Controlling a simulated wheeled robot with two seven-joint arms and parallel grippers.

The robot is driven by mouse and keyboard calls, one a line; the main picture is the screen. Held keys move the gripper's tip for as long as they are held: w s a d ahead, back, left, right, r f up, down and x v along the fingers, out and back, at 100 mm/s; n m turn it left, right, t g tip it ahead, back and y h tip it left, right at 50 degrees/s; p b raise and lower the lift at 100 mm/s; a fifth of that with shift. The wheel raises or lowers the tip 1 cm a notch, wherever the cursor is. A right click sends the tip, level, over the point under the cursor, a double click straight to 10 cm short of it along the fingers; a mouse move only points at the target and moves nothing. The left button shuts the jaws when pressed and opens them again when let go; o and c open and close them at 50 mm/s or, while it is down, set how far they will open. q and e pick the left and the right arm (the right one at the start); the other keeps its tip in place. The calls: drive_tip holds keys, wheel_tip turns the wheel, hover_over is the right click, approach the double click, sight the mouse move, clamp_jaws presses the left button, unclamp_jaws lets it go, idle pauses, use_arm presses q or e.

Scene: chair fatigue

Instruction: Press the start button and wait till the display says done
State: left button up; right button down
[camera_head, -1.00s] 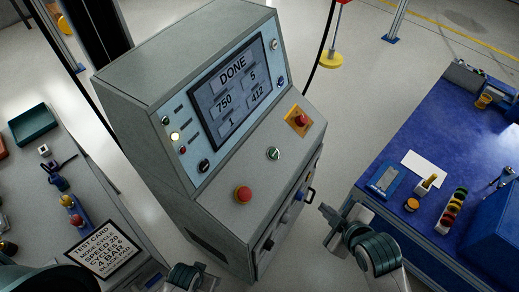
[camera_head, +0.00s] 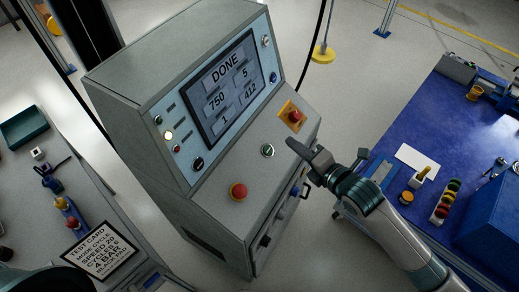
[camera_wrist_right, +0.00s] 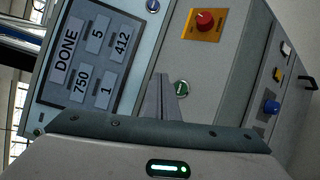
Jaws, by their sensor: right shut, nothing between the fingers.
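The green start button (camera_head: 267,150) sits on the sloped panel of the grey control console (camera_head: 215,215). It also shows in the right wrist view (camera_wrist_right: 181,88), partly beside my finger. The display (camera_head: 222,88) reads DONE, with 750, 5, 1 and 412 below. My right gripper (camera_head: 299,149) is shut and empty. In the head view its tips appear just right of the start button; whether they touch the panel cannot be told. In the right wrist view my right gripper (camera_wrist_right: 163,98) points at the panel next to the button. My left gripper is not clearly visible.
A red mushroom button (camera_head: 238,191) is lower on the panel; a red knob on a yellow plate (camera_head: 293,116) is to the right. A blue-topped bench (camera_head: 420,135) stands right. A test card (camera_head: 100,250) is on the left bench. Open floor lies behind the console.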

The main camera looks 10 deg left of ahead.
sight(268, 150)
use_arm(q)
drive_tip(key=shift+s+a+f, duration=0.1)
drive_tip(key=shift+s+f, duration=0.1)
drive_tip(key=shift+s, duration=0.35)
drive_tip(key=shift+s+a+f, duration=0.1)
drive_tip(key=shift+s+f, duration=0.1)
drive_tip(key=shift+s, duration=0.3)
use_arm(e)
drive_tip(key=shift+w+a+r+n, duration=0.2)
drive_tip(key=shift+w+r+n, duration=0.2)
drive_tip(key=shift+n, duration=0.4)
drive_tip(key=a+f+b, duration=0.2)
drive_tip(key=f+b, duration=0.1)
drive_tip(key=w+f+b, duration=0.1)
drive_tip(key=f+b, duration=0.1)
drive_tip(key=shift+w+a+f, duration=0.1)
drive_tip(key=shift+a, duration=0.3)
drive_tip(key=shift+w+a+f+b, duration=0.2)
drive_tip(key=shift+a+f+b, duration=0.2)
drive_tip(key=shift+f, duration=0.15)
drive_tip(key=shift+w+a+f+b, duration=0.15)
drive_tip(key=shift+a+f+b, duration=0.2)
drive_tip(key=shift+f, duration=0.15)
use_arm(q)
wheel_tip(268, 150, down, 6)
drive_tip(key=shift+f, duration=0.25)
use_arm(e)
drive_tip(key=shift+f, duration=0.15)
